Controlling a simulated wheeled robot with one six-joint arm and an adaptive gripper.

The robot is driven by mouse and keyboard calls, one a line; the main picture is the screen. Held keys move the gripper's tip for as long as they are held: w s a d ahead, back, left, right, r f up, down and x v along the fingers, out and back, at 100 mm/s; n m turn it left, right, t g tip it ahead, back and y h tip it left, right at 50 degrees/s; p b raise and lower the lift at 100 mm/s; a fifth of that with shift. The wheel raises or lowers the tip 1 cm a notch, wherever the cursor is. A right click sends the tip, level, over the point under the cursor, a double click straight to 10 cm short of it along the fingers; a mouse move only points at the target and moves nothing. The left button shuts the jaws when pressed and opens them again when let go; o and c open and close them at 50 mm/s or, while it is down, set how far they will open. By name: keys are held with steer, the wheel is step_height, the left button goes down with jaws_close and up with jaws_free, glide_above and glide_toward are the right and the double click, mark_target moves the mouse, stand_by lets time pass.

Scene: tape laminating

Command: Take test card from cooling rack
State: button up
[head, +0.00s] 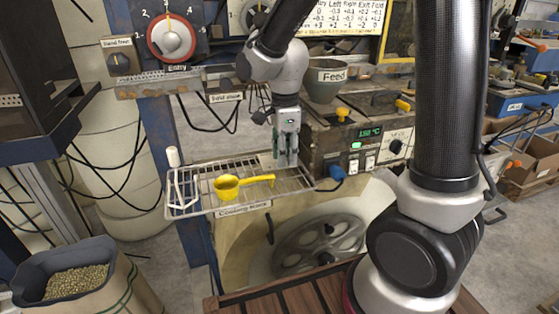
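The cooling rack (205,208) is a wire shelf with a "Cooling Rack" label on its front, left of the machine. A pale, flat piece (266,160) shows at the rack's back right, just left of my gripper; it may be the test card, but it is too small to be sure. My gripper (287,163) points down at the rack's back right corner, with its fingertips close to the wires. I cannot tell whether the fingers are apart or hold anything.
A yellow scoop (230,186) lies on the middle of the rack. A grey feed hopper (326,80) and a control box (362,145) with a lit display stand to the right. A bin of beige pellets (75,280) stands at the lower left.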

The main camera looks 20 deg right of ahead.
steer(key=shift+f, duration=0.5)
steer(key=shift+c, duration=0.4)
jaws_close()
steer(key=shift+r, duration=0.1)
